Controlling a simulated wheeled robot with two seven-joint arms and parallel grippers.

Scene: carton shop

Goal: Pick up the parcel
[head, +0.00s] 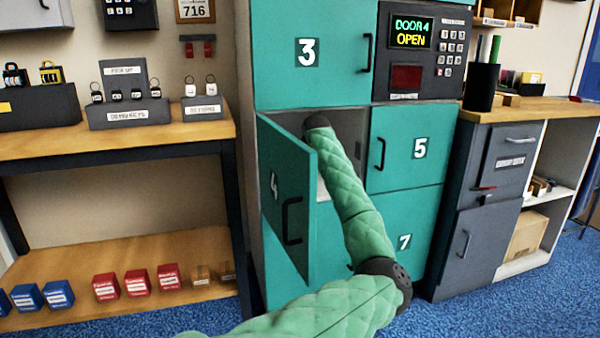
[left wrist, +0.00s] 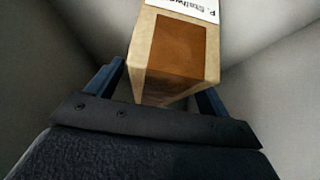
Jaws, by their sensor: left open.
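The parcel (left wrist: 178,48) is a brown box with a darker brown patch and a white name label, only partly readable. It sits inside the locker compartment (head: 355,128), seen in the left wrist view between the fingers of my left gripper (left wrist: 162,80). The gripper is open, with one blue finger on each side of the parcel's near end; I cannot tell whether either touches it. In the head view my left arm reaches into the compartment behind door 4 (head: 290,185), which stands swung open to the left. The gripper and parcel are hidden there. My right gripper is out of view.
Grey compartment walls (left wrist: 270,75) stand close around the gripper. Door 3 (head: 306,75), door 5 (head: 420,148) and door 7 (head: 404,241) are shut. The keypad panel (head: 412,33) reads "DOOR 4 OPEN". A wooden shelf bench (head: 120,138) stands left, a grey cabinet (head: 485,180) right.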

